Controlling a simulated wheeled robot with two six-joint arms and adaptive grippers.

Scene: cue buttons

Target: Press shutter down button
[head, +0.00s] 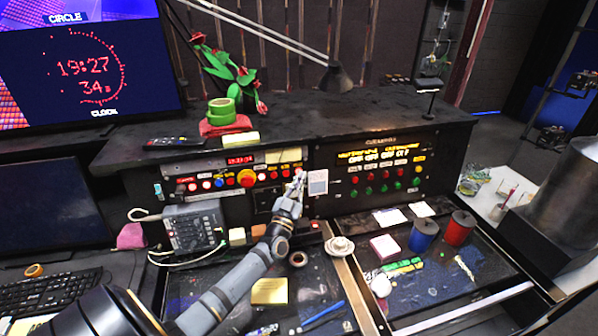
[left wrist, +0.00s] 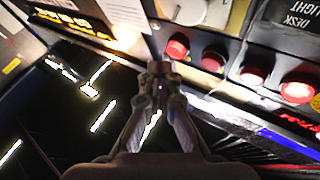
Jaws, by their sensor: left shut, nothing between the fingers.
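My left gripper (head: 299,180) is shut and empty, in front of the console between its left and right button panels. In the left wrist view its closed fingertips (left wrist: 160,70) are just below a red button (left wrist: 177,47); I cannot tell whether they touch it. The left panel (head: 215,169) has a row of red, white and blue buttons and a large red knob (head: 247,178). The right panel (head: 375,173) has red buttons above green ones. The labels are too small to tell which button is shutter down. My right gripper is not in view.
A white plate (head: 317,182) is right beside the left gripper. A grey control box (head: 194,228) stands at the left. A lamp (head: 335,78) overhangs the console top.

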